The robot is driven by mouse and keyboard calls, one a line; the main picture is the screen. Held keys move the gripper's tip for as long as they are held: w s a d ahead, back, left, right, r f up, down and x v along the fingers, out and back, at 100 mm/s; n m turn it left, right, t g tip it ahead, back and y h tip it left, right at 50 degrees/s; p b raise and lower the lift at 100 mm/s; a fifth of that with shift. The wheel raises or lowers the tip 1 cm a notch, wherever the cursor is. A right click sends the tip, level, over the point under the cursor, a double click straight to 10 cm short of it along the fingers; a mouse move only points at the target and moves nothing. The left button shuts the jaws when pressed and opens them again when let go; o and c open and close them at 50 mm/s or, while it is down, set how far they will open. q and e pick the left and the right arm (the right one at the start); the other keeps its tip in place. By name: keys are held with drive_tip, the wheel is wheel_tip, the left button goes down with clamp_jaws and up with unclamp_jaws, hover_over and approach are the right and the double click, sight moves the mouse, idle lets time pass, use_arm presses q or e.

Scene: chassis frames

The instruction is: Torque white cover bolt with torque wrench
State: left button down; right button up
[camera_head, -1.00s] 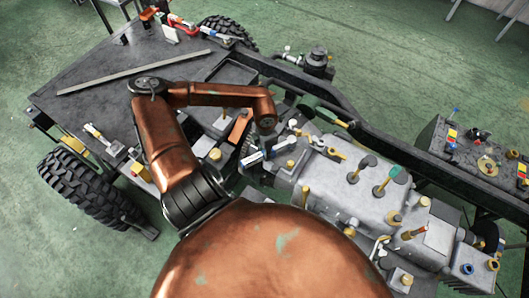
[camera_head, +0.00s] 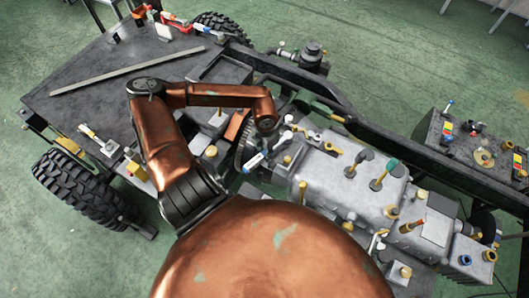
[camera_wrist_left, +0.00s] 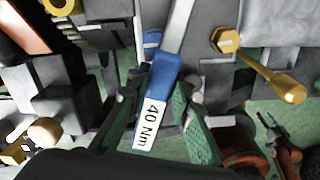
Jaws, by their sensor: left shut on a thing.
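My left gripper (camera_wrist_left: 165,98) is shut on the blue handle of a torque wrench (camera_wrist_left: 172,72), with green finger pads on either side. A white label on the handle reads "40 Nm". The grey shaft runs toward the top edge of the wrist view, where its head is cut off. In the head view the wrench (camera_head: 264,151) shows beside the end of my copper arm, over the near-left end of the grey engine block (camera_head: 345,185). I cannot tell which bolt is the white cover bolt. My right gripper is not in view.
Several yellow and green-handled parts stand on the engine. A flat dark bed (camera_head: 85,100) with a long bar lies left. Dark frame rails border the engine.

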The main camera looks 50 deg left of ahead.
use_arm(q)
drive_tip(key=shift+r, duration=0.15)
drive_tip(key=shift+r+p, duration=0.65)
drive_tip(key=shift+r, duration=0.7)
drive_tip(key=shift+r+p, duration=1.25)
drive_tip(key=shift+r, duration=1.25)
